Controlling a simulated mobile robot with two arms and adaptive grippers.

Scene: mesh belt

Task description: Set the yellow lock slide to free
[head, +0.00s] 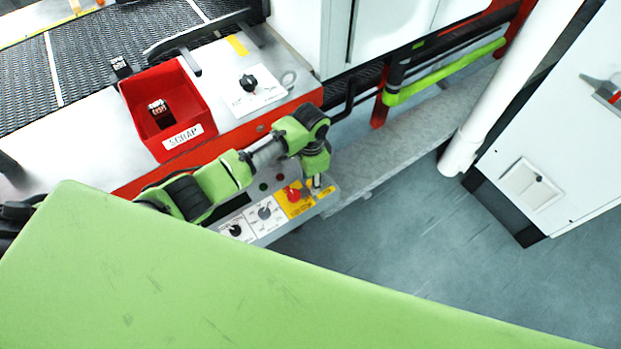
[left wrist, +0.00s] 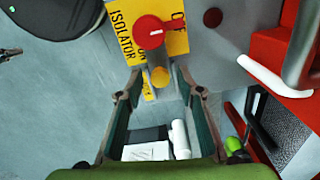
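The yellow lock slide, a round-ended yellow peg (left wrist: 160,76), stands below the red isolator knob (left wrist: 151,32) in the left wrist view. Both are on the yellow isolator plate (left wrist: 122,22), marked OFF and ON. In the head view the red knob (head: 292,194) shows on the panel, and my gripper covers the slide. My left gripper (head: 316,186) is over the right end of the panel. In the left wrist view its fingers (left wrist: 160,92) are apart, with the peg in line with the gap near the fingertips. Contact cannot be told. My right gripper is not in view.
The grey control panel carries a selector knob (head: 264,212) and another black knob (head: 235,230) to the left. A red scrap bin (head: 186,112) stands on the metal ledge behind. A white pipe (head: 500,90) and cabinet (head: 555,140) stand right. Open floor (head: 420,240) lies between.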

